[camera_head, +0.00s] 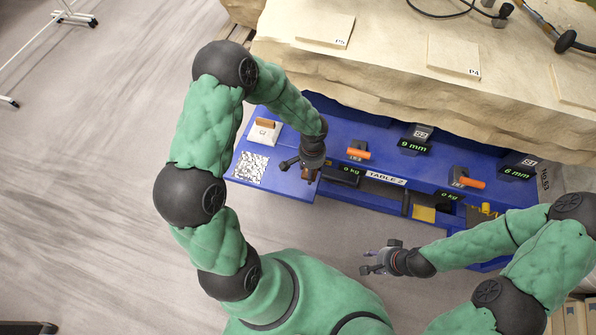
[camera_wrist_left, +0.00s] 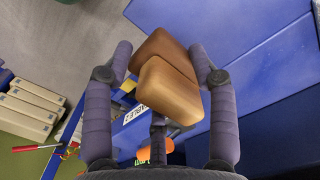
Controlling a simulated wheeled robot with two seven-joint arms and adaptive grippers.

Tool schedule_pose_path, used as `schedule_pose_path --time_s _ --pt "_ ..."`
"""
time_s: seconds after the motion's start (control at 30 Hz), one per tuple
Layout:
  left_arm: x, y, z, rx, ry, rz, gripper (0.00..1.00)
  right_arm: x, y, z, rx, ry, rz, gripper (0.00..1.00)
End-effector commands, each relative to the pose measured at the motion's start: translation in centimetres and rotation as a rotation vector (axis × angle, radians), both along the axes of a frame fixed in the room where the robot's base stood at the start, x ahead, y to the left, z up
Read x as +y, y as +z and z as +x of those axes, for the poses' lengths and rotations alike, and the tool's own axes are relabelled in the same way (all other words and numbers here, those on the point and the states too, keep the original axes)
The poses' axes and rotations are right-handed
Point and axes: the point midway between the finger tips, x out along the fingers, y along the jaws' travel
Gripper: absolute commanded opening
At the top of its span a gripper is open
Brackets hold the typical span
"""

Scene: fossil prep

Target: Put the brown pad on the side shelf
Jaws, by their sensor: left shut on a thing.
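The brown pad (camera_wrist_left: 170,90) is between the two fingers of my left gripper (camera_wrist_left: 162,62) in the left wrist view, showing as two brown block-like parts. In the head view, my left gripper (camera_head: 304,166) is shut on the pad (camera_head: 309,175), which is mostly hidden by the gripper. It is over the right part of the blue side shelf (camera_head: 268,184); I cannot tell whether the pad touches it. My right gripper (camera_head: 382,260) is empty and looks open, over the floor in front of the table.
The blue table (camera_head: 385,135) holds orange-handled items and dark display boxes. A large pale rock slab (camera_head: 390,60) stands behind. The shelf's front strip is clear.

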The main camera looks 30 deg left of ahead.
Motion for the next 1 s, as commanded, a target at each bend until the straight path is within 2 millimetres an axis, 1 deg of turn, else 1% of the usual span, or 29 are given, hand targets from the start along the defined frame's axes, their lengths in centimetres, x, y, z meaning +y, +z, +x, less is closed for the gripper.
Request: schedule_pose_path --time_s 0.03,0.13,0.3,0.57,0.63,0.8,0.87,1.0 --pt "1.2 -0.8 0.4 0.001 0.007 0.0 0.17 0.0 -0.4 0.0 0.0 0.0 0.0 0.4" --pt "2.4 -2.7 0.8 0.003 0.004 -0.001 0.17 0.0 -1.2 0.0 0.001 0.0 0.0 0.4" --pt "4.0 -4.8 1.6 0.002 0.002 0.0 0.17 0.0 -1.9 0.0 0.001 0.0 0.0 0.4" --pt "5.0 -5.9 2.0 0.0 0.002 0.001 0.17 0.0 -2.2 0.0 0.001 0.0 0.0 0.4" --pt "5.4 -6.6 2.2 0.001 0.002 0.0 0.17 0.0 -2.5 0.0 0.001 0.0 0.0 0.4" --pt "5.3 -9.2 2.1 0.002 0.0 -0.001 0.17 0.0 -4.1 0.0 0.001 0.0 0.0 0.4" --pt "5.4 -9.5 2.1 0.0 0.0 0.0 0.17 0.0 -4.2 0.0 0.001 0.0 0.0 0.4" --pt "5.4 -9.3 2.2 -0.001 0.0 0.001 0.17 0.0 -4.0 0.0 0.001 0.0 0.0 0.4"
